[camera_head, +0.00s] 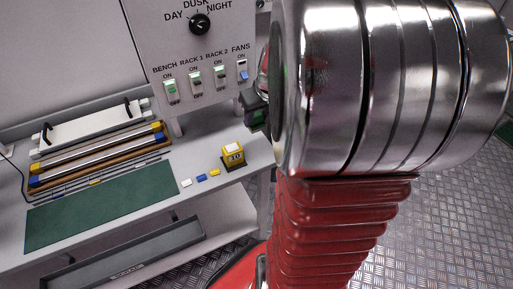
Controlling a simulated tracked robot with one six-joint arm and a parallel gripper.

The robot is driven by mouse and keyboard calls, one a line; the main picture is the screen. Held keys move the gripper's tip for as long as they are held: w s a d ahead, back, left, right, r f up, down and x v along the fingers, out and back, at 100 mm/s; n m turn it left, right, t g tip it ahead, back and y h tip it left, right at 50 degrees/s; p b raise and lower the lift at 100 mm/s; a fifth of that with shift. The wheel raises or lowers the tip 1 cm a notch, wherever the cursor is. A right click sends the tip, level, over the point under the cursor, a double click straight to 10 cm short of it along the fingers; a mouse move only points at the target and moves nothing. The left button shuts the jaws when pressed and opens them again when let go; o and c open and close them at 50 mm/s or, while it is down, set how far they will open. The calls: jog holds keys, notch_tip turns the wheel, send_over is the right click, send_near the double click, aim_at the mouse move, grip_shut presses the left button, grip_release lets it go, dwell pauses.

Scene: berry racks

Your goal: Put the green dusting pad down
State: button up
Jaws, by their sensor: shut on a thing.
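My arm fills the middle and right of the body camera view, with a large silver joint and a red ribbed section. My gripper (262,100) shows only as a small dark part at the left edge of the silver joint, beside the switch panel and above the bench. It is shut on a dark green block, which I take to be the green dusting pad (255,111). Most of the gripper and part of the pad are hidden behind my arm.
The bench (211,190) carries a flat green mat (100,207), a yellow counter (232,153), small white, blue and yellow pieces (201,178), and a rack of tubes (98,157). A switch panel (205,55) stands behind. An open drawer (125,255) juts out below.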

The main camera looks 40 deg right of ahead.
aim_at(260, 125)
jog(key=shift+s+d+f, duration=0.1)
jog(key=shift+s+d, duration=0.1)
jog(key=shift+f, duration=2.45)
jog(key=shift+s+f, duration=0.1)
jog(key=shift+f, duration=2.2)
jog(key=o, duration=1)
